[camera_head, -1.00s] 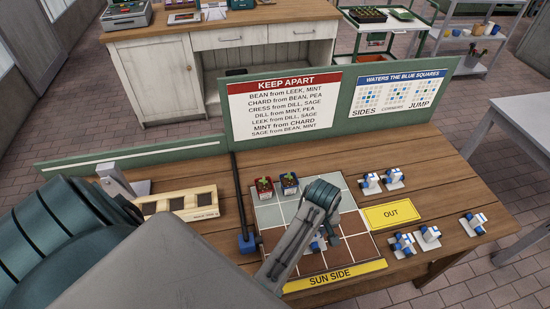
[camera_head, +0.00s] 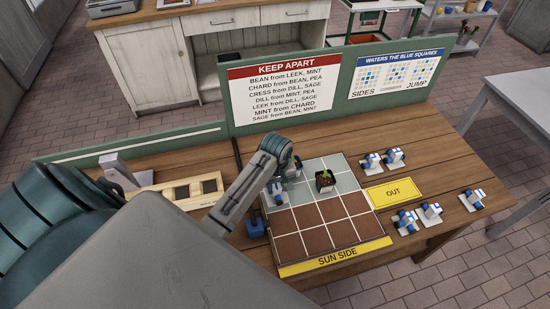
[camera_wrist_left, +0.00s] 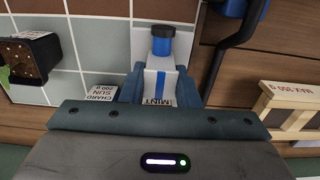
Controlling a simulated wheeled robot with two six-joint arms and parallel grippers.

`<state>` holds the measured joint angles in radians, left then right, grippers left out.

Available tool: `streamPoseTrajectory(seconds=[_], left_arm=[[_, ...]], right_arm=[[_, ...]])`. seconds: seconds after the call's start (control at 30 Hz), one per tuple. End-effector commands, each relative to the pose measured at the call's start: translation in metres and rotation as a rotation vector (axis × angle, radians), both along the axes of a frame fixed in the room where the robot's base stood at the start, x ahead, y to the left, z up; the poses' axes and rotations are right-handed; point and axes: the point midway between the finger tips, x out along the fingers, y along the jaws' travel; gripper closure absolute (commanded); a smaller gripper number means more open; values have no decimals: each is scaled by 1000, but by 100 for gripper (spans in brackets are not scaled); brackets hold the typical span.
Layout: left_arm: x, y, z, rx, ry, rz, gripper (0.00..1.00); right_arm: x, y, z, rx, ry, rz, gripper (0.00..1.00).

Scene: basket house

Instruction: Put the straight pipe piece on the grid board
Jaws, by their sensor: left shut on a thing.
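My left gripper (camera_head: 281,188) is over the far left squares of the grid board (camera_head: 335,205). It is shut on a white and blue pipe piece (camera_head: 274,197), which also shows between the fingers in the left wrist view (camera_wrist_left: 162,42). I cannot tell whether the plate touches the board. A dark pot with a green plant (camera_head: 325,181) stands on the board to the right of the gripper. My right gripper is out of view.
More white and blue pieces (camera_head: 394,158) (camera_head: 431,212) lie on the table to the right, around the yellow OUT card (camera_head: 390,193). A dark rod with a blue base (camera_head: 255,226) stands just left of the board. A wooden rack (camera_head: 182,195) lies further left. The board's near squares are clear.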

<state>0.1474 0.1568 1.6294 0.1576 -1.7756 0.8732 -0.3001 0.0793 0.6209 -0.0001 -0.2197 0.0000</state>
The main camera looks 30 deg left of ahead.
Motion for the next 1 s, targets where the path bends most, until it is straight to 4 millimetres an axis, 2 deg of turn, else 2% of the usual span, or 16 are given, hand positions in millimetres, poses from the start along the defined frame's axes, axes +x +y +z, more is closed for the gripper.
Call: streamPoseTrajectory(seconds=[0.17,0.43,0.77,0.8,0.87,1.0], left_arm=[[3,8,-4,-2,1,0,95],[3,8,-35,-1,1,1,95],[3,8,-38,-1,1,0,95],[3,8,-38,-1,1,0,64],[3,8,-38,-1,1,0,52],[3,8,-38,0,0,0,50]], right_arm=[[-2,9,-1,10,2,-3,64],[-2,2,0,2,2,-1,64],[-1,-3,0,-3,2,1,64],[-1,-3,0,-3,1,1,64],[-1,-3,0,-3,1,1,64],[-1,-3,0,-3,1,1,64]])
